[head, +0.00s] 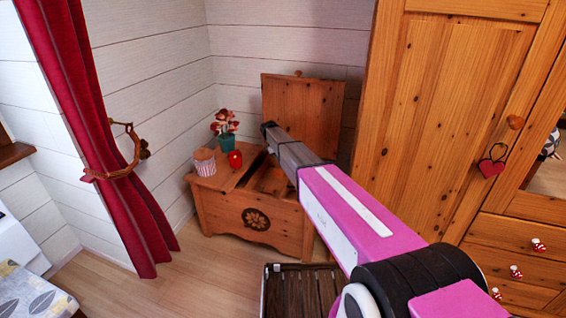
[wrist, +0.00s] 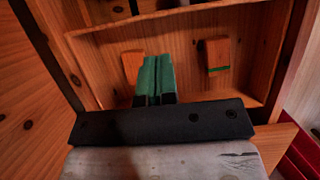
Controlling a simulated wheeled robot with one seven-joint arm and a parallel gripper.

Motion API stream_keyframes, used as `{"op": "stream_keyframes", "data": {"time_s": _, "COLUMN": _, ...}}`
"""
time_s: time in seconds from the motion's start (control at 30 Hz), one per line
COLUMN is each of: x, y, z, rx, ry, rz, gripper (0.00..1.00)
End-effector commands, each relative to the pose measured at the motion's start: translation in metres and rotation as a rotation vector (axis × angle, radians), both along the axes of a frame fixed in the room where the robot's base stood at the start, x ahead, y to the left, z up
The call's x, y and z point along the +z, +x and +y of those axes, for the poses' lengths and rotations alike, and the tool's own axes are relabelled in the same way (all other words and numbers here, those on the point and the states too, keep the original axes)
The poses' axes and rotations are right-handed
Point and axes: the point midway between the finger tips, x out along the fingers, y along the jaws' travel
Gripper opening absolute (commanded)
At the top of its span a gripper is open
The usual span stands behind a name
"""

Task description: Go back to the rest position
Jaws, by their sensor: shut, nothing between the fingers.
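My gripper (wrist: 157,60) shows in the wrist view as two green fingers side by side, pressed together and empty. They point into a wooden compartment with pale orange boards. In the head view my arm reaches across to the open wooden chest (head: 228,212) in the corner, its lid (head: 318,105) standing up behind. The end of the arm is over the chest; the fingers cannot be made out there.
On the chest's left top stand a striped cup (head: 205,168), a red jar (head: 235,159) and a potted plant (head: 226,143). A slatted crate (head: 310,290) is on the floor; a wardrobe (head: 440,110) stands right.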

Motion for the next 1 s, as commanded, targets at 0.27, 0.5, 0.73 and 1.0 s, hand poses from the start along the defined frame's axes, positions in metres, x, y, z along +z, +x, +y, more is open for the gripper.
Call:
{"op": "stream_keyframes", "data": {"time_s": 0.27, "x": 0.005, "y": -0.097, "z": -0.057, "rx": -0.217, "ry": 0.047, "rz": -0.081, "gripper": 0.0}}
{"op": "stream_keyframes", "data": {"time_s": 0.5, "x": 0.011, "y": -0.235, "z": -0.126, "rx": -0.6, "ry": 0.126, "rz": -0.202, "gripper": 0.0}}
{"op": "stream_keyframes", "data": {"time_s": 0.73, "x": 0.025, "y": -0.354, "z": -0.166, "rx": -0.96, "ry": 0.194, "rz": -0.29, "gripper": 0.0}}
{"op": "stream_keyframes", "data": {"time_s": 1.0, "x": 0.035, "y": -0.414, "z": -0.181, "rx": -1.185, "ry": 0.233, "rz": -0.334, "gripper": 0.0}}
